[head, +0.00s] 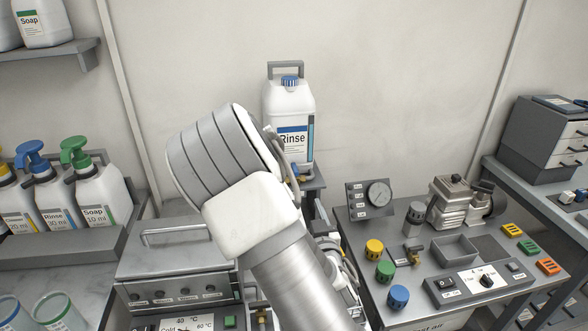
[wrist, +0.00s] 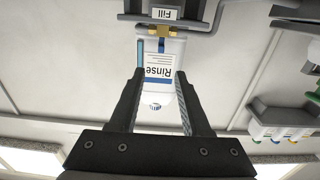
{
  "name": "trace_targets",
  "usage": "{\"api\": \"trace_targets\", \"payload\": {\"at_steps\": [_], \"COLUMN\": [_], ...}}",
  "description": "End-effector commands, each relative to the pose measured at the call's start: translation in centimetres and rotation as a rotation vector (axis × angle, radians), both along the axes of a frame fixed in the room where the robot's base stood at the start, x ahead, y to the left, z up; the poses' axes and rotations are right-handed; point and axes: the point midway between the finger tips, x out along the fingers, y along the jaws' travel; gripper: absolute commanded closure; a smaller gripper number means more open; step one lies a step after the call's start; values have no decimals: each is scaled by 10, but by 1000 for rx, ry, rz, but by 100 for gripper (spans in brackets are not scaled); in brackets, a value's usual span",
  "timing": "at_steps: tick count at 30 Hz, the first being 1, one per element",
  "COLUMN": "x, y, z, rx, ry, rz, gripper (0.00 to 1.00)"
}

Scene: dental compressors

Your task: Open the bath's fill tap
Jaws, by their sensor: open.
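The wrist view is upside down. In it a label reading "Fill" (wrist: 167,13) sits on a dark grey mount at the top. A small brass fill tap (wrist: 161,30) shows by the label, its handle position too small to tell. My gripper (wrist: 160,73) is open and empty, its fingers pointing towards the tap and apart from it. The white Rinse jug (wrist: 160,70) shows between and beyond the fingers. In the head view my arm hides the gripper and most of the tap area. The lidded metal bath (head: 170,245) stands left of my arm.
The Rinse jug (head: 290,115) stands behind my arm. Pump bottles (head: 98,195) stand in a grey rack at the left. A metal bench at the right carries a pressure gauge (head: 378,193), coloured knobs (head: 385,271) and a compressor (head: 455,200).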

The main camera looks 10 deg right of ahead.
Motion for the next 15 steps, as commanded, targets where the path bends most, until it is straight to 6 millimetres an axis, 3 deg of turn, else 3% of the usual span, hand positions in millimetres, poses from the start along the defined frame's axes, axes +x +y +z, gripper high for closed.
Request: {"api": "trace_targets", "payload": {"at_steps": [5,15], "x": [10,70], "y": [2,2], "z": [2,2], "rx": [-7,-8], "ry": [-13,-13], "rz": [10,11], "gripper": [52,52]}}
